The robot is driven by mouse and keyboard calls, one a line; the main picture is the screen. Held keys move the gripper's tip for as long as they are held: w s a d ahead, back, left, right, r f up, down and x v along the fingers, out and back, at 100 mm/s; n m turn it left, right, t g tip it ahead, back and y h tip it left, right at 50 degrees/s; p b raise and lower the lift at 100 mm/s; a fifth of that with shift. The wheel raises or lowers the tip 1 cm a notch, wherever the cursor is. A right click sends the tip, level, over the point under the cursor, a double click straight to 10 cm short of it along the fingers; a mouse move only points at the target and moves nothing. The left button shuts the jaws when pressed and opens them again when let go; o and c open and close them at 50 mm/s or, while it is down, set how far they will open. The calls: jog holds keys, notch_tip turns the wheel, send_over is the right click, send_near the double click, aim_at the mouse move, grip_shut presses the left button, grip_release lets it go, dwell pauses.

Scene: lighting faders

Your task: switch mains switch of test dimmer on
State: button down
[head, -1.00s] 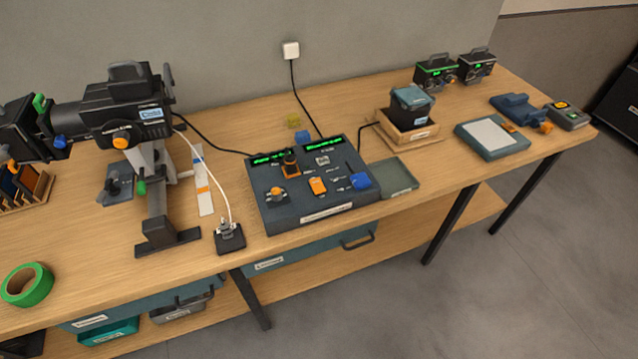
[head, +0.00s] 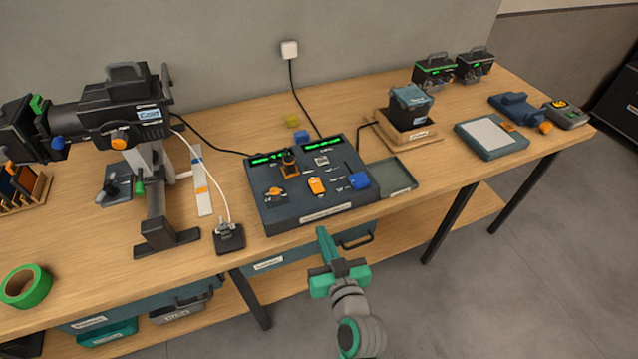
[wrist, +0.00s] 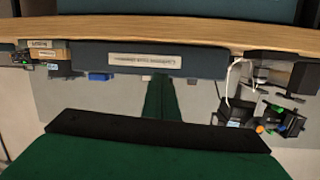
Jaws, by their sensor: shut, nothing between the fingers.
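A dark sloped console (head: 313,205) with green displays, an orange switch-like part (head: 316,186), an orange-and-grey knob (head: 275,194) and a blue part (head: 358,180) sits mid-bench. Its front label also shows in the wrist view (wrist: 145,60). Labels are too small to read, so I cannot tell which unit is the test dimmer or how its mains switch stands. Two black handled units with green displays, one left (head: 435,73) and one right (head: 474,66), stand at the back right. My gripper (head: 322,231) is shut and empty, in front of the console, touching nothing visible.
A small black box (head: 229,238) with a toggle-like part and white cable sits left of the console. A large black lamp (head: 125,112) on a stand is farther left. A shallow tray (head: 390,178) adjoins the console's right. A drawer (head: 290,257) hangs below the bench edge.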

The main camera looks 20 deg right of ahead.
jog(key=w+d+r+n+y, duration=0.1)
jog(key=w+d+r+n, duration=0.1)
jog(key=r, duration=0.6)
jog(key=shift+w+d+r+t+y, duration=0.15)
jog(key=shift+w+d+t+y, duration=0.25)
jog(key=shift+w+d, duration=0.55)
jog(key=shift+s+d, duration=0.1)
jog(key=shift+d, duration=0.05)
send_over(318, 189)
jog(key=shift+s+f, duration=0.15)
jog(key=shift+f, duration=0.45)
notch_tip(318, 189, down, 3)
jog(key=shift+d+r, duration=0.1)
jog(key=shift+r, duration=0.1)
jog(key=shift+f, duration=0.75)
